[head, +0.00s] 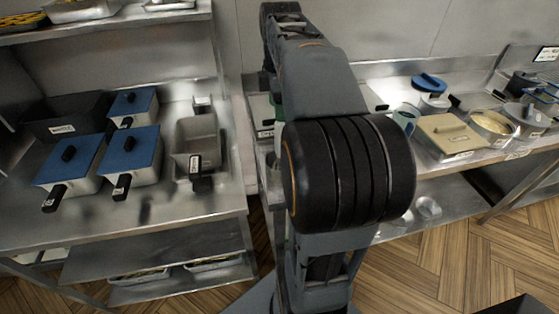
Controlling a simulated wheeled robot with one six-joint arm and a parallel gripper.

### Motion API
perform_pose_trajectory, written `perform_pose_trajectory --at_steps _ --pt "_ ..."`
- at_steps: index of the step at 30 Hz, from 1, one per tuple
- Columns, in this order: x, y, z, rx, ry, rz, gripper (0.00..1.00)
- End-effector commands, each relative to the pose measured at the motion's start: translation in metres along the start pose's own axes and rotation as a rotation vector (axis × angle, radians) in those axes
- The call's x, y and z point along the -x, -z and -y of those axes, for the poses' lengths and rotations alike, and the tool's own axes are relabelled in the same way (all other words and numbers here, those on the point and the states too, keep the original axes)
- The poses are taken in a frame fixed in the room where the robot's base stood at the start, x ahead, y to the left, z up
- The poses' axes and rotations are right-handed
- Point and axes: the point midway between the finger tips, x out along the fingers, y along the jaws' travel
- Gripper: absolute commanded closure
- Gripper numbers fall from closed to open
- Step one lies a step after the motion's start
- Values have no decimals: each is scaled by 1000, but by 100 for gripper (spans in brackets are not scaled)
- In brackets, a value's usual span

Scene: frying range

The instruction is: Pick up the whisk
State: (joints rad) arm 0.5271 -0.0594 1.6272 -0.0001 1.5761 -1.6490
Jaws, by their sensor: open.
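I cannot make out a whisk anywhere in the head view. My arm rises through the middle of the view, and its large black joint hides part of the right-hand counter. My gripper does not show in this view, so I cannot place it relative to a whisk.
A steel counter (100,222) at left holds blue-lidded containers (136,152), a black bin (62,118) and a grey pan (197,142). The right-hand steel counter (388,163) holds a beige-lidded container (450,136), a round pot (492,128) and a blue-lidded pot (430,85). Wooden floor (420,268) is open at lower right.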

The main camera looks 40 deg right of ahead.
Motion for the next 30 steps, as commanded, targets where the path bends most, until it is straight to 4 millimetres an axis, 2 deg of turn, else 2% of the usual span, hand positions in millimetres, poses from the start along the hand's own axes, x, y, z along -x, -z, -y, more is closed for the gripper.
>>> perform_pose_trajectory --at_steps 3,13,21,30 --pt "-16 0 0 0 0 0 42" --pt "-38 1 -1 -1 0 0 42" --pt "-72 1 -2 -1 0 0 42" --pt "-80 1 -2 -1 -3 0 42"
